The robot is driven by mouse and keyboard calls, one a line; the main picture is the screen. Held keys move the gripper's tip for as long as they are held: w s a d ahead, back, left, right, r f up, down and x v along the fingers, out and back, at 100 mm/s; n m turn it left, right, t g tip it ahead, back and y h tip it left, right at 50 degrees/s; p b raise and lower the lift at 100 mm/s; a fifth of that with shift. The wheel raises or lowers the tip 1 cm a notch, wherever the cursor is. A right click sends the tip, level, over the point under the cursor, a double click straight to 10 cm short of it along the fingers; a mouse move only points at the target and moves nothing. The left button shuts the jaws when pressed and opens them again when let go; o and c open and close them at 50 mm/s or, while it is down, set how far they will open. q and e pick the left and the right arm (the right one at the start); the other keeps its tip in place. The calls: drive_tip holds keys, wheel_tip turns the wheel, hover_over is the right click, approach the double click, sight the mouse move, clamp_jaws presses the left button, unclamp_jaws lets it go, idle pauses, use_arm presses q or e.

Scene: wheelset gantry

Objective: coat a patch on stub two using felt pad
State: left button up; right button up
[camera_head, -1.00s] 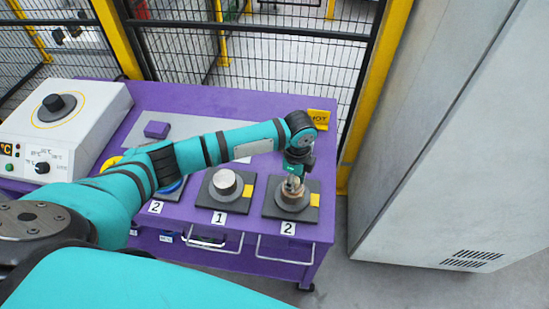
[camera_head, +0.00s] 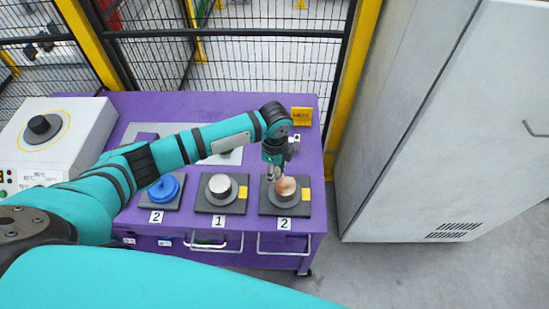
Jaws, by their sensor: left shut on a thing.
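Stub two (camera_head: 287,188) stands on the right-hand dark plate marked 2, with a copper-brown top and a grey collar. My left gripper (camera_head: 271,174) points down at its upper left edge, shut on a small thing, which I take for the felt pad. The fingers hide most of it, and I cannot tell if it touches the stub. A bare metal stub (camera_head: 219,186) stands on the plate marked 1. A blue round piece (camera_head: 165,188) sits on the left plate, also marked 2. My right gripper is not in view.
The purple cart (camera_head: 230,108) carries a grey mat (camera_head: 222,158), partly behind my arm. A yellow sign (camera_head: 301,116) stands at its back right. A white hot plate (camera_head: 62,135) is at the left, a tall grey cabinet (camera_head: 425,140) at the right. Mesh fencing closes the back.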

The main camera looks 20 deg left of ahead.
use_arm(q)
drive_tip(key=shift+a+r+p, duration=0.15)
drive_tip(key=shift+r+p, duration=0.15)
drive_tip(key=shift+r, duration=0.6)
drive_tip(key=shift+s+r, duration=0.1)
drive_tip(key=shift+r, duration=0.45)
